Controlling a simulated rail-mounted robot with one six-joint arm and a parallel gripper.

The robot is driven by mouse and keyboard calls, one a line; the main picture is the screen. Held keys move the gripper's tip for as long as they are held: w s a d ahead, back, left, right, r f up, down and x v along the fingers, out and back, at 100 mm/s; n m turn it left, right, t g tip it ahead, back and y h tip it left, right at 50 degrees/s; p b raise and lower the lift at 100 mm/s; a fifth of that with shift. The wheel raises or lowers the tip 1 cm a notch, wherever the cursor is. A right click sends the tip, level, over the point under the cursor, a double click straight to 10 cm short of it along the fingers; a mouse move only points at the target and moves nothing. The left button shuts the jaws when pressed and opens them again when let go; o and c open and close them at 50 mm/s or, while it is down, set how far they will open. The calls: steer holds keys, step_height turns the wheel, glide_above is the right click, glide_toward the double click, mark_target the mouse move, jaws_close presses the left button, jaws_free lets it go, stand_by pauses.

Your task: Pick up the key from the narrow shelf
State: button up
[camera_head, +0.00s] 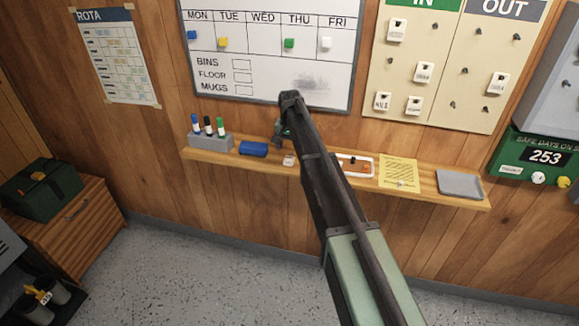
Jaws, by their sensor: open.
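The narrow wooden shelf (330,178) runs along the wall below the whiteboard. I cannot make out a key for certain. A small pale item (289,160) lies on the shelf right of the blue block, and a tiny greyish item (402,184) lies at the lower part of the yellow sheet; both are too small to identify. My gripper (281,141) hangs down beyond my arm's bend, just above or in front of the shelf near the blue block. It is open and nothing shows in it. My arm hides part of the shelf's middle.
The shelf also holds a pen holder (211,142) with pens, a blue block (253,148), an orange-and-white item (356,166), a yellow sheet (398,172) and a grey tray (460,184). The whiteboard (275,75) and tag board (440,100) hang above. A wooden cabinet (75,225) stands left.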

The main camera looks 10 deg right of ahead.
mark_target(290, 158)
step_height(290, 158, down, 5)
steer(key=b, duration=0.5)
steer(key=shift+w+f, duration=0.1)
steer(key=shift+f, duration=0.1)
steer(key=shift+r, duration=0.25)
steer(key=c, duration=0.9)
steer(key=shift+r, duration=0.1)
step_height(290, 158, up, 20)
steer(key=p, duration=2)
